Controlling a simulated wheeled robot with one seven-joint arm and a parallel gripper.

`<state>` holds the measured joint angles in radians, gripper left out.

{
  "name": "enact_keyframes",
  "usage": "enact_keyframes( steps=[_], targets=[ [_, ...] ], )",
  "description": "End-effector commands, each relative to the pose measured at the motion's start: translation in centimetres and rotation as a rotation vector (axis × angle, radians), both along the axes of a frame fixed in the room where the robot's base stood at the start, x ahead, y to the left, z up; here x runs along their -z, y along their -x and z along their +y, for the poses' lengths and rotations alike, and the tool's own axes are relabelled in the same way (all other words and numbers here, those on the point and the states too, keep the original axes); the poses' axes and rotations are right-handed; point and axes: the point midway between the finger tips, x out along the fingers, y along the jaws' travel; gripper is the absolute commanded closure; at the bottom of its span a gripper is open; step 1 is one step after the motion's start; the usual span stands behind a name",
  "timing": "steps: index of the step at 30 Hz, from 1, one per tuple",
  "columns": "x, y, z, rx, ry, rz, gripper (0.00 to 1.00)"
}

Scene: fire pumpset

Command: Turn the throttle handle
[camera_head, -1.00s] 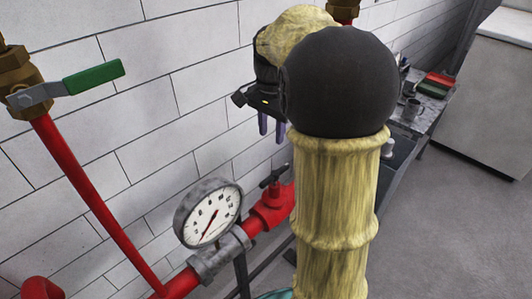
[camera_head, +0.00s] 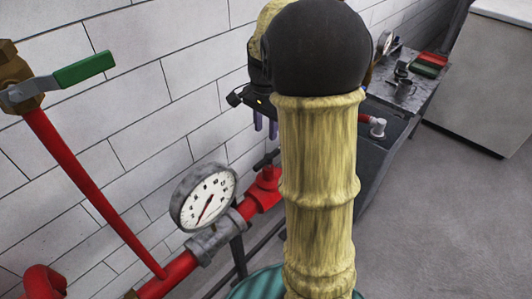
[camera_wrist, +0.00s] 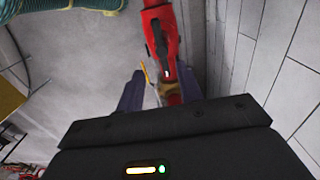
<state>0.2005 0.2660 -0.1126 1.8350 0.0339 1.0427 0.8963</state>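A red valve (camera_head: 266,188) with a small dark handle (camera_head: 265,159) sits on the red pipe right of the gauge, in the head view. In the wrist view a dark handle (camera_wrist: 158,38) lies along a red fitting (camera_wrist: 160,20); I cannot tell for sure that this is the throttle handle. My gripper (camera_head: 266,128) points down just above the valve handle in the head view, apart from it. In the wrist view my gripper (camera_wrist: 160,88) is open, its fingers either side of the red pipe and a brass part (camera_wrist: 172,89). My arm hides part of the pipework.
A round gauge (camera_head: 204,197) stands left of the valve, close to the white brick wall (camera_head: 150,110). A green-handled lever (camera_head: 84,70) is at far left. A teal coil (camera_wrist: 40,10) shows at top left in the wrist view. Grey floor (camera_head: 440,220) is clear at right.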

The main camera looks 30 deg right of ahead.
Motion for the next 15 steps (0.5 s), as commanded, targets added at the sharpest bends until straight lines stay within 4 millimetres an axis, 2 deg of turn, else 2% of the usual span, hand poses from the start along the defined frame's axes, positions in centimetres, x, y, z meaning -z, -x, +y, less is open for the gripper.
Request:
enact_keyframes(
  steps=[15],
  targets=[
    [9.0,0.1,0.0,0.001,-0.002,0.006,0.64]
  ],
)
